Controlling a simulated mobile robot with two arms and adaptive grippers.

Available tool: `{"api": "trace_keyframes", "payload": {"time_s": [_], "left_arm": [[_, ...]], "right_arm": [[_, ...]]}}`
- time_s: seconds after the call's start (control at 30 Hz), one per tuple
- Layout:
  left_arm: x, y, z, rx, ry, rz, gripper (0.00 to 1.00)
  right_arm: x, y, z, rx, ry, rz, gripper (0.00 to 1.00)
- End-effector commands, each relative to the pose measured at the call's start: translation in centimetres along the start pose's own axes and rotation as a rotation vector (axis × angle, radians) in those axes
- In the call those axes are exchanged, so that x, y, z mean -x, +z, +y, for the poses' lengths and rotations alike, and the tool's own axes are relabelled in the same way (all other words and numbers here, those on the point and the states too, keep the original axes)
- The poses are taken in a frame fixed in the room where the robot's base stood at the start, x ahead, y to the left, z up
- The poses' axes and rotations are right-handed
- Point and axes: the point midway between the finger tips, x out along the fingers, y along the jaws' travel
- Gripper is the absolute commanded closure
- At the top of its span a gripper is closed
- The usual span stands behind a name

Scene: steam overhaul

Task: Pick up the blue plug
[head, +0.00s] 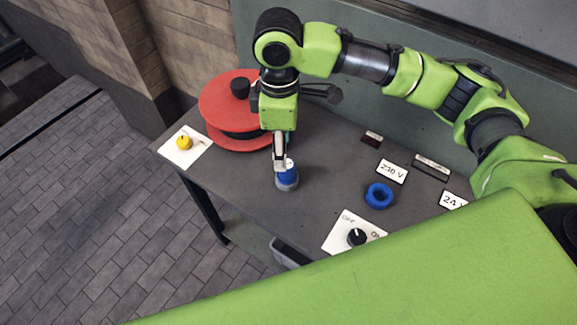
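The blue plug (287,177) stands on the grey table, left of the table's middle, with a grey lower edge. My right gripper (281,158) comes down over it from above, its arm entering from the right. Its fingers reach the plug's top and cover part of it. The fingers are seen nearly edge-on, so their gap and any grip on the plug cannot be made out. The plug looks upright and at table level. My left gripper is not in view.
A red reel (225,99) stands behind the plug, close to my gripper. A blue ring-shaped socket (379,195) lies right of it near a 230 V label (392,172). A black knob (356,237) sits at the front edge, a yellow button (184,142) at the left corner.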

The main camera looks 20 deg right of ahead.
Motion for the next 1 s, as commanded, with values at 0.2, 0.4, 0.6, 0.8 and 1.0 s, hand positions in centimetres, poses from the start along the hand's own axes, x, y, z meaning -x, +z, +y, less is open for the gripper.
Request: {"api": "trace_keyframes", "payload": {"time_s": [0.2, 0.4, 0.6, 0.8, 1.0], "left_arm": [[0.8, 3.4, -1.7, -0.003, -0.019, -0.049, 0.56], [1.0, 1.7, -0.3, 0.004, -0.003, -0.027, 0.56], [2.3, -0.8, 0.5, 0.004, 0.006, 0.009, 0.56], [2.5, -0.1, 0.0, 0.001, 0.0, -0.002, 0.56], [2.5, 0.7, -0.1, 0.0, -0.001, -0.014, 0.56]], "right_arm": [[-3.6, 0.1, 0.1, -0.003, -0.001, -0.001, 0.55], [-4.8, 0.2, 0.1, -0.002, -0.001, -0.001, 0.55], [-7.6, 1.0, 0.7, -0.003, -0.001, -0.002, 0.55], [-9.6, 0.9, 0.7, 0.0, 0.002, 0.0, 0.55], [-9.7, 0.8, 0.7, 0.0, 0.002, 0.001, 0.55]]}}
